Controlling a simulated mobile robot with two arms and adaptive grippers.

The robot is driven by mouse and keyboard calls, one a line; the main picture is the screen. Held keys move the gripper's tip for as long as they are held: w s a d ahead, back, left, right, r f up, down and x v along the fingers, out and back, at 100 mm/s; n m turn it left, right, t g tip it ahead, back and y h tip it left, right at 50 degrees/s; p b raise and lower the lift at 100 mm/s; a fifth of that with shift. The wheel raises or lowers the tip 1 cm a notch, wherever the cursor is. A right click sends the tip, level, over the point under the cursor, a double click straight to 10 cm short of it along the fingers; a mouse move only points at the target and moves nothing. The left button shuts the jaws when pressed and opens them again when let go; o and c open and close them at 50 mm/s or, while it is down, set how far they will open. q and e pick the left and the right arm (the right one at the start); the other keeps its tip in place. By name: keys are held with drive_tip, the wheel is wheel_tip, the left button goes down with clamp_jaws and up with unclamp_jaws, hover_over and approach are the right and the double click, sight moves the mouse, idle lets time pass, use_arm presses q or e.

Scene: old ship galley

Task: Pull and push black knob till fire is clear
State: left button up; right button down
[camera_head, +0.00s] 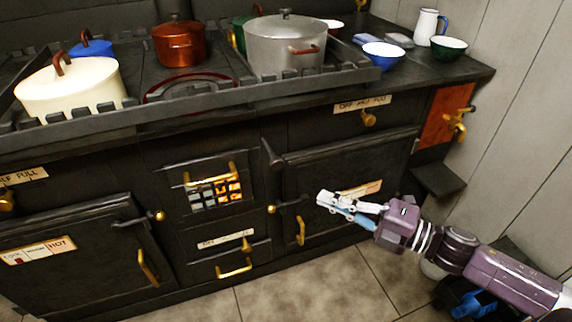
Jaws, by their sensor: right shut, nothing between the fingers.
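The black stove has a small grate (215,190) in its middle, with an orange fire glow (229,188) behind the right part and grey-white panes on the left. A black knob-like handle (272,155) sticks out at the upper left corner of the right oven door (340,178). I cannot tell for certain whether this is the task's knob. My right gripper (322,200) comes in from the right. It is shut and empty in front of the right oven door, to the right of and lower than the black handle, apart from it. My left gripper is not in view.
Pots stand on the stove top: a cream pot (70,90), a copper pot (180,42) and a big grey pot (285,45). Brass handles (300,232) stick out from the doors. A dark step-like ledge (438,180) juts out at right. The tiled floor (310,285) in front is clear.

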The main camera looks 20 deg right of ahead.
drive_tip(key=b, duration=0.2)
approach(275, 160)
drive_tip(key=shift+w+a+f, duration=0.85)
drive_tip(key=shift+w+a, duration=1.05)
drive_tip(key=shift+a, duration=0.65)
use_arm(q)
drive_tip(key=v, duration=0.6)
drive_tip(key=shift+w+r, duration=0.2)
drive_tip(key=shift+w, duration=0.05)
use_arm(e)
drive_tip(key=shift+w, duration=0.1)
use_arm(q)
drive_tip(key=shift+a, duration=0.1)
use_arm(e)
drive_tip(key=shift+w, duration=0.1)
